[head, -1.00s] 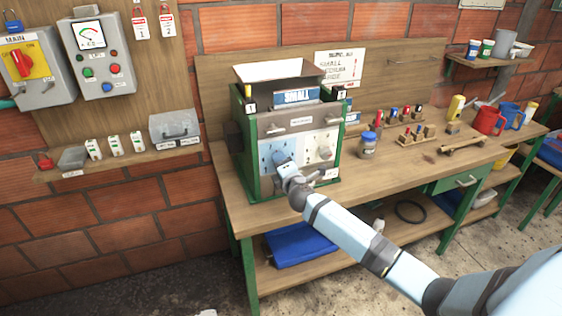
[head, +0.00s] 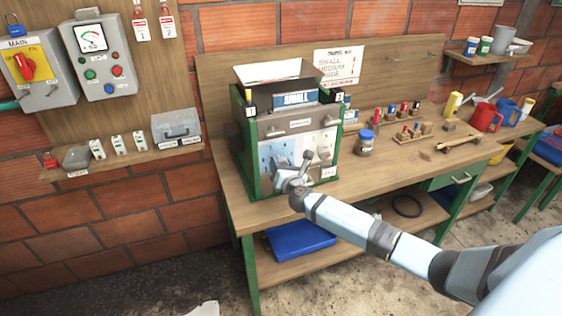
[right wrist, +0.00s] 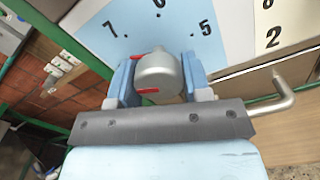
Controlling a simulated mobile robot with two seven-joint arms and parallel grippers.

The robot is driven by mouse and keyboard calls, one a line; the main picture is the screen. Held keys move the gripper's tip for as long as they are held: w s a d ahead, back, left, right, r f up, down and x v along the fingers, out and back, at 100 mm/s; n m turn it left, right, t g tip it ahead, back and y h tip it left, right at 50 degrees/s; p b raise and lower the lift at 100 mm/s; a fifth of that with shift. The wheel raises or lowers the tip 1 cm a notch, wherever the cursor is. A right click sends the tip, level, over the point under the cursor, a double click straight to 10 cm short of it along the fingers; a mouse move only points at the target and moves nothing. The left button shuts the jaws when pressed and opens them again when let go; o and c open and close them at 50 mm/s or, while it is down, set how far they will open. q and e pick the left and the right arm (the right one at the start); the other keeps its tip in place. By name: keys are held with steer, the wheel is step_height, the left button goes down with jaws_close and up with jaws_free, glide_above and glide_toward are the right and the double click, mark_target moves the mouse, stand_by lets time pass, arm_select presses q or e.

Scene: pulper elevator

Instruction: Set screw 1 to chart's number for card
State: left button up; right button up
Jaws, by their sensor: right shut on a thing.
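The pulper (head: 253,163) is a green-sided box with a blue panel (head: 270,152) on the left of its front and a white panel (head: 328,140) on the right. My right gripper (head: 283,172) is at the blue panel. In the right wrist view its jaws are shut on a grey screw knob (right wrist: 158,72) with red marks. The blue dial face (right wrist: 98,35) shows 7, 6 and 5 around the knob; its pointer setting is unclear. The card (head: 294,98) reads SMALL. The wall chart (head: 338,66) lists sizes; its numbers are too small to read. My left gripper is not in view.
A bent metal handle (right wrist: 285,95) stands close to the right of the gripper. A jar (head: 366,145) and small racks of pegs (head: 412,134) stand on the bench to the right. A control box (head: 98,58) hangs on the left wall.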

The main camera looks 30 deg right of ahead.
steer(key=shift+n+p, duration=0.9)
steer(key=shift+n, duration=1)
steer(key=o, duration=0.9)
steer(key=b+v, duration=0.1)
steer(key=v, duration=1.2)
steer(key=shift+s, duration=0.45)
steer(key=shift+f, duration=0.1)
